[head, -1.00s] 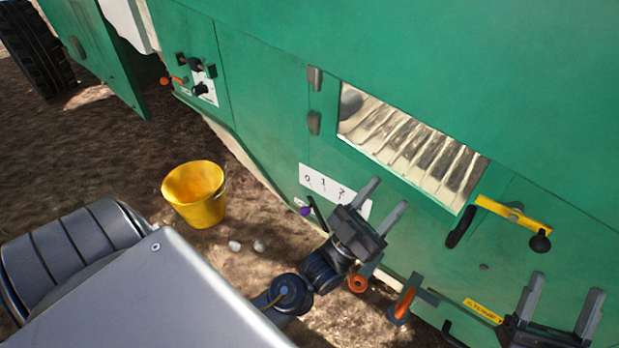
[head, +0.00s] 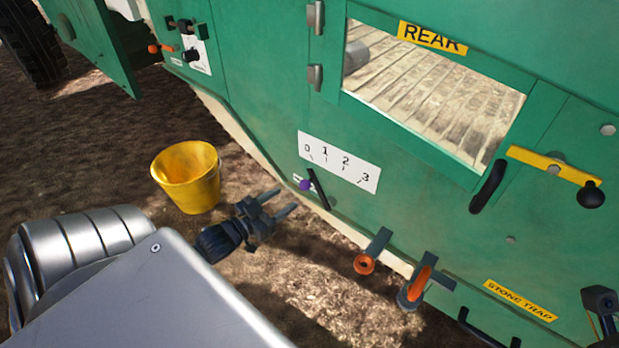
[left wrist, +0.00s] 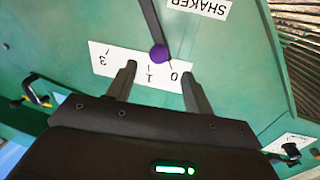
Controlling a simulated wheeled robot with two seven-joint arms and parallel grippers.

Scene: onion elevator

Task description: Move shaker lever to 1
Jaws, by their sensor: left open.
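The shaker lever (head: 319,190) is a thin black bar with a purple knob (head: 305,185), on the green machine side. A white scale plate (head: 339,162) marked 0 to 3 is just above it. My left gripper (head: 281,202) is open and empty, left of and below the knob in the head view. In the left wrist view the purple knob (left wrist: 159,54) appears between the open fingertips (left wrist: 159,68), near the 0; I cannot tell whether they touch it. My right gripper is not clearly in view.
A yellow bucket (head: 187,180) stands on the soil at left. Orange-handled latches (head: 365,263) (head: 418,283) stick out below the scale. A yellow bar handle (head: 553,165) and a black grip (head: 488,187) are at right. A dark part (head: 601,302) shows at the lower right edge.

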